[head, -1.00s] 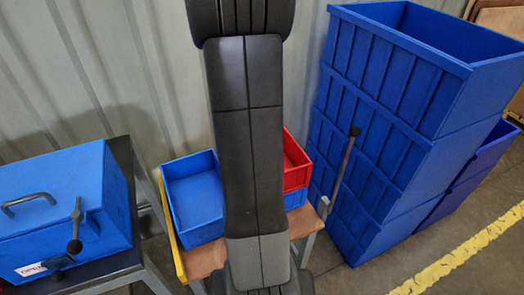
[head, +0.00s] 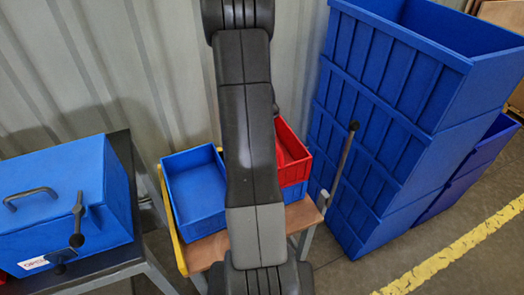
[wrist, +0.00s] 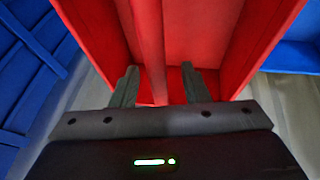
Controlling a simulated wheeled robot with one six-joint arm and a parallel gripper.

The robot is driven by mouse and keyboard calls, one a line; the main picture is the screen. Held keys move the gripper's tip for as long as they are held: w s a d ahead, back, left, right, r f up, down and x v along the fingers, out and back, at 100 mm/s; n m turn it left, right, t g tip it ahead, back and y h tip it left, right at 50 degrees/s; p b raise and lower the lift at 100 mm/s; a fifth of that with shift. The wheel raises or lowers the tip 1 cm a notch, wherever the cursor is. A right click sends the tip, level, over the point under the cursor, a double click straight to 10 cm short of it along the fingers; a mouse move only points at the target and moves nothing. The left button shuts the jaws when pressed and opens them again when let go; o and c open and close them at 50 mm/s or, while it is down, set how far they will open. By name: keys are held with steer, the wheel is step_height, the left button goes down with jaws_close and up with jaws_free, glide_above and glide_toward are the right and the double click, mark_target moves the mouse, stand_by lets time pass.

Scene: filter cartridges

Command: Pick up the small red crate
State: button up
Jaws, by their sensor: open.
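The small red crate (head: 292,160) rests on top of a blue crate (head: 294,191) on the small wooden-topped table, partly hidden behind my arm in the head view. In the wrist view the red crate (wrist: 215,35) fills the upper middle, with a red wall or divider (wrist: 151,50) running between the fingers. My gripper (wrist: 159,85) is open, its two fingers apart on either side of that red wall. I cannot tell whether a finger touches it. The gripper is hidden in the head view.
An open blue bin (head: 195,190) stands left of the red crate on the table (head: 210,250). A tall stack of blue crates (head: 390,130) stands close on the right, with a dark lever (head: 345,155) before it. A blue box with a handle (head: 65,205) sits at left. A corrugated wall is behind.

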steer(key=shift+x, duration=1.3)
steer(key=shift+w, duration=0.1)
jaws_close()
steer(key=shift+r, duration=0.1)
